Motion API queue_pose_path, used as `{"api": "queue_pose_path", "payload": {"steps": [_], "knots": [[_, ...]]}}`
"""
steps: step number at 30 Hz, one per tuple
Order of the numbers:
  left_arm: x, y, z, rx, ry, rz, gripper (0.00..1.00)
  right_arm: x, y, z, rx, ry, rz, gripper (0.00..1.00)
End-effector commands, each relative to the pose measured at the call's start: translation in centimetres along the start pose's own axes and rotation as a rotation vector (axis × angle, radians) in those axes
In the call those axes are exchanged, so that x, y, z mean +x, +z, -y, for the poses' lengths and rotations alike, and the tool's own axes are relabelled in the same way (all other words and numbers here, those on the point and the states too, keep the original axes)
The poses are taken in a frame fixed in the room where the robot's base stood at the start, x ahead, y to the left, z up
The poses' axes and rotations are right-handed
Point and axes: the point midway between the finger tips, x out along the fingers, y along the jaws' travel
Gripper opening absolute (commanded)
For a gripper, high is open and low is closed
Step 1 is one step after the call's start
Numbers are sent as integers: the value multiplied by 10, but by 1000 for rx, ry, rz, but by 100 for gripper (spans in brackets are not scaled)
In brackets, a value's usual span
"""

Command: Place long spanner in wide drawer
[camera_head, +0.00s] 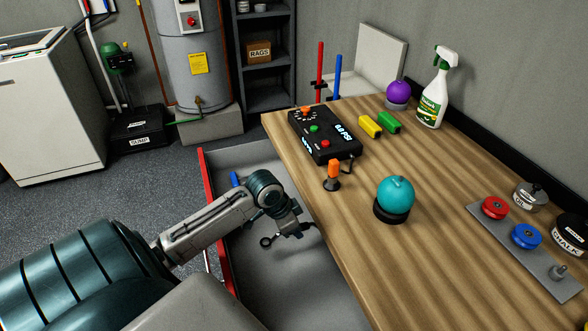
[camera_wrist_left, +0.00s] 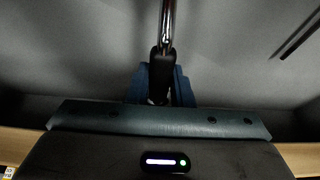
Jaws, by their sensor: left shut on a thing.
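The wide drawer (camera_head: 270,285) is open at the left side of the bench, with a grey inside and a red front edge. My left gripper (camera_head: 288,228) is over the drawer and shut on the long spanner (camera_head: 267,241), whose dark end pokes out to the left of the jaws. In the left wrist view the spanner's chrome shaft (camera_wrist_left: 167,28) runs up and away from the blue-grey jaws (camera_wrist_left: 160,88). The jaws hide part of it. I cannot tell if the spanner touches the drawer floor. My right gripper is not in view.
The wooden bench (camera_head: 440,240) borders the drawer on the right. On it are a black control box (camera_head: 322,138), an orange-topped piece (camera_head: 333,174), a teal ball (camera_head: 396,194) and a spray bottle (camera_head: 433,95). A blue item (camera_head: 234,178) shows inside the drawer behind my arm.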

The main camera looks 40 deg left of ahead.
Motion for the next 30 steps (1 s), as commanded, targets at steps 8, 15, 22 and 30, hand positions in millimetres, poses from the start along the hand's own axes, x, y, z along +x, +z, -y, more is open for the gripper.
{"api": "queue_pose_path", "payload": {"steps": [8, 15, 22, 30], "knots": [[16, 3, 16, -4, 4, 1, 0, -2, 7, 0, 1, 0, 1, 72], [36, 11, 16, -1, 1, -2, 0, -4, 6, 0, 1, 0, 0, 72], [36, 11, 16, 0, 0, -1, 0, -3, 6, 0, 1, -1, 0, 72], [37, 12, 16, 0, 0, 0, 42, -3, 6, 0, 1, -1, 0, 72]]}}
